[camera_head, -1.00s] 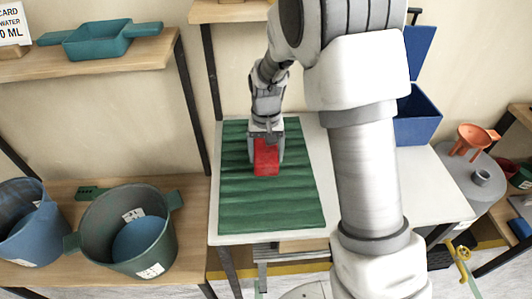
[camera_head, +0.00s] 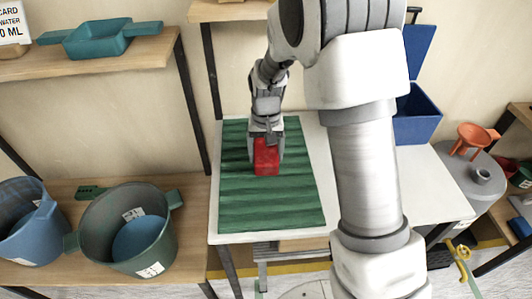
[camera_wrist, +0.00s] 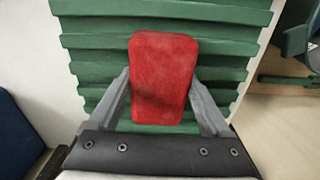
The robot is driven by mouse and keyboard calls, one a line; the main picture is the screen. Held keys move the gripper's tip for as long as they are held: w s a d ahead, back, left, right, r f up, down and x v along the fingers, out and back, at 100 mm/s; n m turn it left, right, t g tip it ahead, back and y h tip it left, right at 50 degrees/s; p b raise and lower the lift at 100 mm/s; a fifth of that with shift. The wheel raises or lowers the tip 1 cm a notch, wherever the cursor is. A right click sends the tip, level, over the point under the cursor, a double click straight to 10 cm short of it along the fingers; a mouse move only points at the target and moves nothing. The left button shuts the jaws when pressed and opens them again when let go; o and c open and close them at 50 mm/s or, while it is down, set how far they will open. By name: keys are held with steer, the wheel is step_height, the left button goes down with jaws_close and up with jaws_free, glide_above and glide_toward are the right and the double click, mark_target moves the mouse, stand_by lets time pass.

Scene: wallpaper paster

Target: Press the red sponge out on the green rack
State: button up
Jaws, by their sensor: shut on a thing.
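The red sponge (camera_head: 266,157) is a red block over the upper middle of the green ridged rack (camera_head: 272,205), which lies on a white table. My gripper (camera_head: 266,150) is shut on the sponge, with a finger on each side of it. In the wrist view the sponge (camera_wrist: 163,77) sits between the two grey fingers (camera_wrist: 165,98), its top face toward the camera, with the ridges of the rack (camera_wrist: 225,45) beyond it. The sponge's underside is hidden, so I cannot tell whether it touches the rack.
A dark green bucket (camera_head: 128,232) and a blue bucket (camera_head: 33,222) stand on the wooden shelf at the left. A blue open bin (camera_head: 415,118) stands at the table's back right. A grey round stand (camera_head: 470,180) holds an orange pan (camera_head: 472,138). The front of the rack is clear.

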steer(key=shift+s+f, duration=0.1)
steer(key=shift+f, duration=0.05)
step_height(320, 180, up, 7)
steer(key=p, duration=0.5)
steer(key=shift+p, duration=0.3)
stand_by(0.5)
